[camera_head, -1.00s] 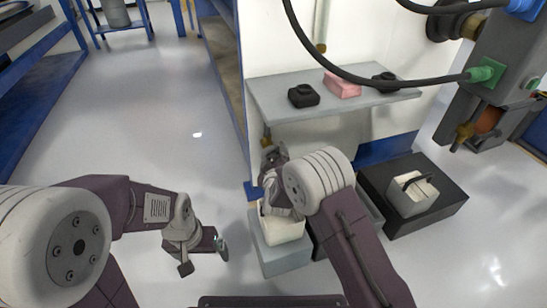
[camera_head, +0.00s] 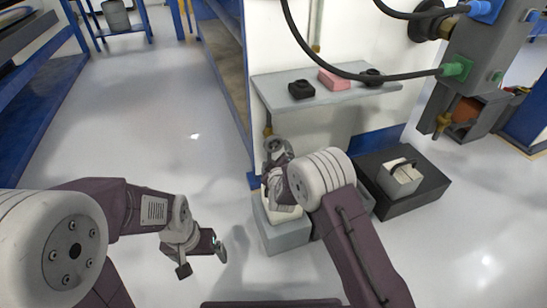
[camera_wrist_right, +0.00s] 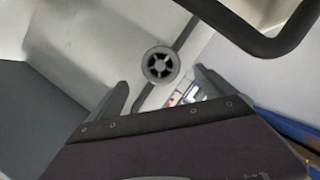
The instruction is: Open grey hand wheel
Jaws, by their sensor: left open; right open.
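A round grey hand wheel (camera_wrist_right: 160,65) with dark gaps between its spokes faces me in the right wrist view, against a pale surface. It lies beyond the fingers of my right gripper (camera_wrist_right: 163,90), which is open, with one finger on each side below the wheel. I see no contact with the wheel. In the head view I cannot make out the wheel for certain; my right arm covers much of the area below the shelf. My left gripper (camera_head: 203,261) is open and empty over the floor at the lower left.
A grey shelf (camera_head: 325,99) holding black and pink items sits above my right arm. A grey bin (camera_head: 283,237) and a black tray (camera_head: 425,197) stand below. A thick dark bar (camera_wrist_right: 255,38) crosses the wrist view's upper right. The left aisle floor is clear.

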